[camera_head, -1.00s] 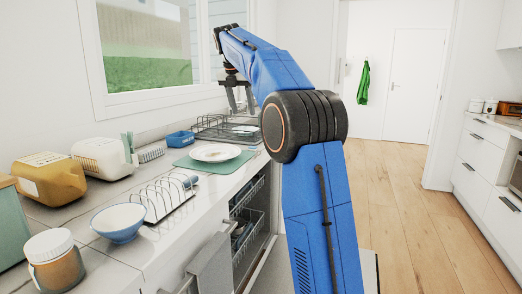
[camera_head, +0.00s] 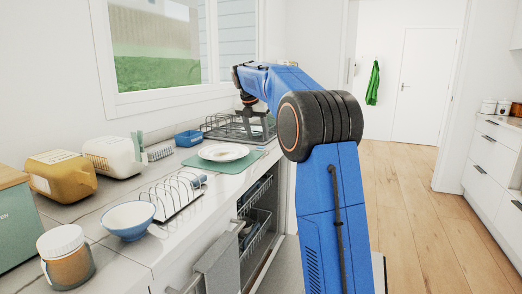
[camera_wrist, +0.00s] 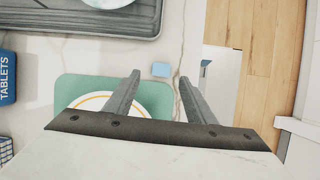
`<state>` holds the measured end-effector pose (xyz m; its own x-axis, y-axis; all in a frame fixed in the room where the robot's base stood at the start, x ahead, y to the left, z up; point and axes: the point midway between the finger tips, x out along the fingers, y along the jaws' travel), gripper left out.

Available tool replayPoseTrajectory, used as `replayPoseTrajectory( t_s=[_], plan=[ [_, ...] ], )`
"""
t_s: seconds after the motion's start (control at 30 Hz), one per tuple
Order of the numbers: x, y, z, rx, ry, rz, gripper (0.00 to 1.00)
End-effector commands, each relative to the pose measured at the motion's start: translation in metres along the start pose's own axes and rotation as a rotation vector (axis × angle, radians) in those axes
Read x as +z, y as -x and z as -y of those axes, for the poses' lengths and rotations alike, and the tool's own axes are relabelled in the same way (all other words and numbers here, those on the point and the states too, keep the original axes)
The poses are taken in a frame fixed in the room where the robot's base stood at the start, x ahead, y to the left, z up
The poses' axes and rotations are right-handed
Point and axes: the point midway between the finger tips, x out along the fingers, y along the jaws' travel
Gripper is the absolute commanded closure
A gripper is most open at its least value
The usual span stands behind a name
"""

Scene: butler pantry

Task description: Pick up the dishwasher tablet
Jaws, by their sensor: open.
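The dishwasher tablet (camera_wrist: 160,69) shows in the wrist view as a small pale blue block on the marble counter. It lies just beyond the corner of a green mat (camera_wrist: 68,88). My gripper (camera_wrist: 160,75) is open and empty, with one fingertip to each side of the tablet in the picture. The gap in height between fingertips and tablet is hard to judge.
A white plate (camera_wrist: 95,100) lies on the mat. A dark drying tray (camera_wrist: 130,25) lies beyond, and a blue box marked TABLETS (camera_wrist: 7,78) stands left. The counter edge is close on the right. In the head view an open dishwasher (camera_head: 258,225) is below the counter.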

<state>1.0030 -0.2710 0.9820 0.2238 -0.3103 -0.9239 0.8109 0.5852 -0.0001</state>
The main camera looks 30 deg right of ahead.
Motion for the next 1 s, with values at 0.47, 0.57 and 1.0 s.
replayPoseTrajectory(
  t_s=[0.47,0.57,1.0],
  plan=[
    [0.001,-0.049,0.003,0.0,0.0,0.0,0.5],
    [0.001,-0.049,0.002,0.0,0.0,0.0,0.5],
    [0.001,-0.049,0.002,0.0,0.0,0.0,0.94]
  ],
)
